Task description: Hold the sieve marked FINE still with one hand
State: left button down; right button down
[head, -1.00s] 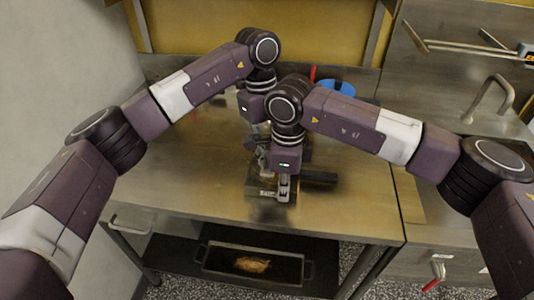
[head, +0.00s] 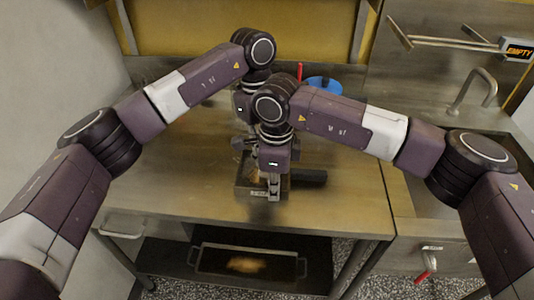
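A small dark, square-framed sieve (head: 243,184) with a black handle (head: 311,178) to its right sits near the front edge of the steel table. A pale label shows on its near side, too small to read. My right gripper (head: 274,190) points down at the near rim of the sieve, seemingly touching it. Its fingers look close together, but whether they are shut on the rim is unclear. My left gripper (head: 242,146) is behind the sieve, mostly hidden by my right arm. The middle of the sieve is partly covered by my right gripper.
A blue round container (head: 323,85) and a red upright item (head: 299,71) stand at the table's back. A dark tray (head: 215,269) with a golden-brown item lies on the lower shelf. A sink tap (head: 484,82) and an EMPTY sign (head: 517,49) are at right. The table's left side is clear.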

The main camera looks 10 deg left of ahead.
pick_arm(q)
jog(key=shift+a, duration=1.4)
jog(key=shift+s+d+f, duration=0.1)
jog(key=shift+d+f, duration=0.05)
jog(key=shift+d, duration=0.9)
jog(key=shift+s+d+f, duration=0.1)
jog(key=shift+d, duration=0.95)
jog(key=shift+w+a+r, duration=0.1)
jog(key=shift+w+a, duration=0.05)
jog(key=shift+a, duration=2.1)
jog(key=shift+r, duration=0.1)
notch_tip(320, 180, up, 6)
jog(key=shift+d, duration=0.15)
jog(key=shift+r, duration=0.1)
jog(key=shift+f, duration=2.95)
